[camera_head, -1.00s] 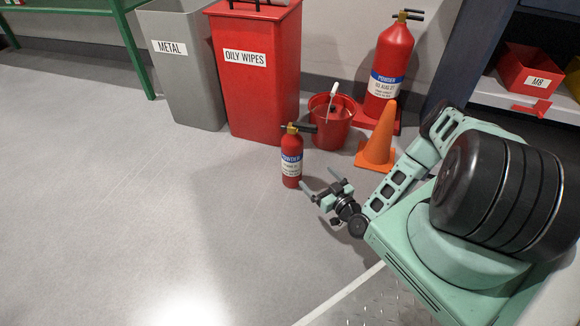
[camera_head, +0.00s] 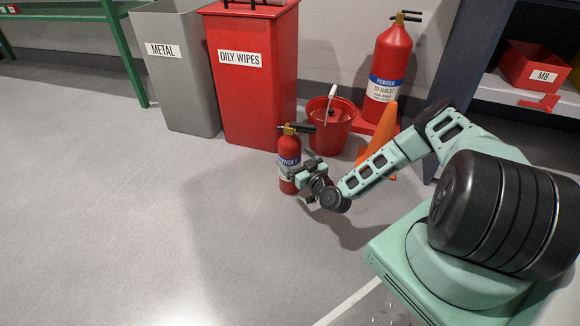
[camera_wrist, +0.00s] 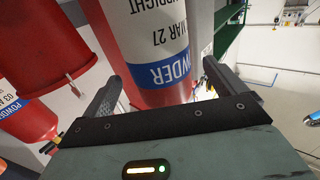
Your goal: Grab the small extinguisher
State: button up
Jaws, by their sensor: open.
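The small extinguisher (camera_head: 289,150) is a red cylinder with a blue and white POWDER label and a black handle on a brass-coloured valve. It stands upright on the floor in front of the red bin. My gripper (camera_head: 294,178) is at its lower right side. In the wrist view the extinguisher (camera_wrist: 158,45) fills the space between the two open fingers of my gripper (camera_wrist: 163,92), one on each side of its body. I cannot tell whether either finger touches it. The gripper and wrist hide part of its lower body in the head view.
A red bucket (camera_head: 328,128) and an orange cone (camera_head: 378,138), partly hidden by my arm, stand close behind. A larger extinguisher (camera_head: 388,75) stands by the wall. The OILY WIPES bin (camera_head: 255,95) and grey METAL bin (camera_head: 180,85) are behind left. The floor at left is clear.

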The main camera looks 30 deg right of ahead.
aim_at(296, 161)
jog(key=w+b, duration=0.2)
jog(key=w, duration=0.1)
jog(key=shift+w+f, duration=0.1)
jog(key=shift+f, duration=0.3)
jog(key=shift+w+d+r+b, duration=0.1)
jog(key=shift+w+r+b, duration=0.2)
jog(key=shift+w, duration=0.15)
jog(key=c, duration=1.9)
jog(key=shift+r, duration=0.1)
grip_shut()
